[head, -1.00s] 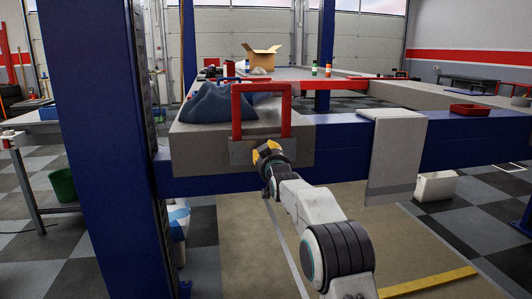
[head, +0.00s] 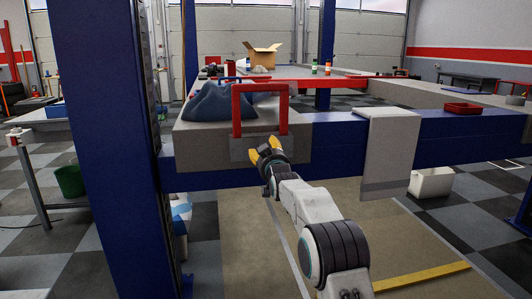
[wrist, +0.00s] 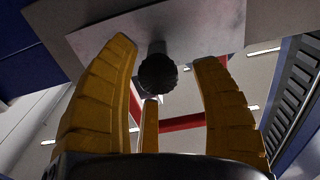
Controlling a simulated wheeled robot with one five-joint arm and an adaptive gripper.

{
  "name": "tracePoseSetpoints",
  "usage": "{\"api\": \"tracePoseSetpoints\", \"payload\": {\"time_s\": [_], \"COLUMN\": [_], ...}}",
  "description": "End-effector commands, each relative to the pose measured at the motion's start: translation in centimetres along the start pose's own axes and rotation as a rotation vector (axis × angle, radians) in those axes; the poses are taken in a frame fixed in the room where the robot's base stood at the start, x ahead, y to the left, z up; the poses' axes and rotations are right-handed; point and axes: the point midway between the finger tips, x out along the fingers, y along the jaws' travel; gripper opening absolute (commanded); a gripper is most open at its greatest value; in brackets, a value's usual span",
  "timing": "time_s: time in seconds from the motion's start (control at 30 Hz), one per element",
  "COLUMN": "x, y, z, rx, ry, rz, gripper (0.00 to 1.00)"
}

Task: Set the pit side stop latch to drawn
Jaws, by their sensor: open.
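A dark ridged knob (wrist: 158,74) sits on a short stem below a grey metal plate (wrist: 205,30) in the wrist view; I take it to be the stop latch's knob. My gripper (wrist: 166,85) is open, with yellow fingers on either side of the knob and a gap visible at each side. In the head view my gripper (head: 264,149) is in front of the plate (head: 240,150) at the foot of a red bar frame (head: 236,110). The knob is hidden there behind my gripper.
A blue post (head: 105,150) stands close on the left. A blue cloth-like heap (head: 210,103) lies behind the red frame. A grey sheet (head: 388,150) hangs over the blue beam (head: 335,150) at right. Open floor lies below.

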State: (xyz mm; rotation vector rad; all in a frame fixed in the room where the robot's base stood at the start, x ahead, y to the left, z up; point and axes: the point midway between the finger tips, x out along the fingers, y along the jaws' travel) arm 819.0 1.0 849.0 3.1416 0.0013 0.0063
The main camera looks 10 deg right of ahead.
Motion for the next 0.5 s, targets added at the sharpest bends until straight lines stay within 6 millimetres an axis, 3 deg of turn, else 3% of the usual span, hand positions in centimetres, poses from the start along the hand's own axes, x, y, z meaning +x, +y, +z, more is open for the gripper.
{"api": "tracePoseSetpoints", "payload": {"time_s": [0.27, 0.5], "x": [-0.3, -1.9], "y": [0.0, 0.0], "z": [0.2, 0.1], "rx": [0.0, 0.0], "ry": [-0.004, -0.003], "rz": [0.0, 0.0], "gripper": [0.59, 0.59]}}
